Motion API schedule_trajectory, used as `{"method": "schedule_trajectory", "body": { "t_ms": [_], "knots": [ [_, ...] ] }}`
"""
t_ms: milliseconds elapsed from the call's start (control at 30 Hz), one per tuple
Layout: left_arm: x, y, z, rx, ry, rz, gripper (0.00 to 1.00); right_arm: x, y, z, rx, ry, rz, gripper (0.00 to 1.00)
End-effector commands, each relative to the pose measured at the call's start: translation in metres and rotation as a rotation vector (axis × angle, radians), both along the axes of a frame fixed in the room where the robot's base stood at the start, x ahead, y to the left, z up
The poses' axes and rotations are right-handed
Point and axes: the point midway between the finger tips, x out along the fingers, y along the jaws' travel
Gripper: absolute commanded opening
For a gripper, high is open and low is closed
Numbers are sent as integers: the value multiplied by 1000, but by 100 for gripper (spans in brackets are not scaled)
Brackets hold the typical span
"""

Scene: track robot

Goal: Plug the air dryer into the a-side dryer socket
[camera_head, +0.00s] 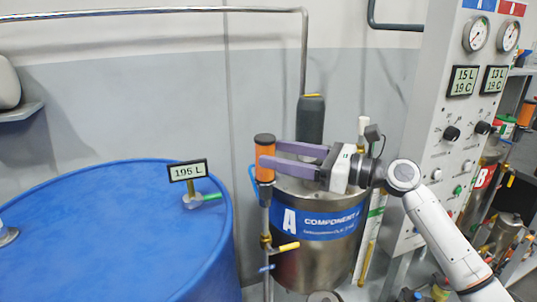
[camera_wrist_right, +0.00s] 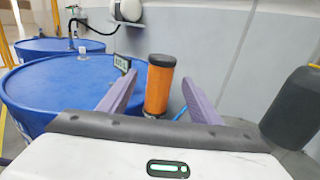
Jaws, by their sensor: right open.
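The air dryer (camera_head: 265,146) is an orange cylinder with dark ends. It stands upright on top of a thin vertical pipe (camera_head: 266,220) with a yellow-handled valve, beside the steel tank marked A. It looks seated on the a-side socket at the pipe's top, but the joint is too small to judge. My right gripper (camera_head: 270,154) is open, with its purple fingers level and reaching left to the dryer. In the right wrist view, the dryer (camera_wrist_right: 160,85) stands between the two spread fingertips, with visible gaps on both sides. My left gripper is not in view.
The steel tank (camera_head: 318,258) with the blue A label stands below my right gripper. A dark cylinder (camera_head: 310,118) rises behind the fingers. A blue drum (camera_head: 100,240) fills the left. The control panel (camera_head: 430,150) with gauges stands right. Another orange dryer (camera_head: 526,112) is at far right.

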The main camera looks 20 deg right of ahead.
Motion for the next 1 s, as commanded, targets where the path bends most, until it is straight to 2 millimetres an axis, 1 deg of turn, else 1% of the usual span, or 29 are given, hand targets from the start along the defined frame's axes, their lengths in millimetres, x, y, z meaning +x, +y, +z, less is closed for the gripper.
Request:
{"method": "schedule_trajectory", "body": {
  "t_ms": [33,200,300,400,933,1000],
  "knots": [
    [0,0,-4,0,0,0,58,-8,-9,-4,-4,1,-3,58],
    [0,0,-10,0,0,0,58,-30,-31,-3,-4,1,-1,58],
    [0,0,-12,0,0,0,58,-38,-41,-2,-1,1,-1,58],
    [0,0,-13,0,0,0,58,-44,-46,-1,-2,1,0,58],
    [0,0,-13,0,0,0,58,-45,-48,0,-1,-1,1,58],
    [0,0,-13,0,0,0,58,-46,-47,-2,-9,-2,2,58]
  ]
}}
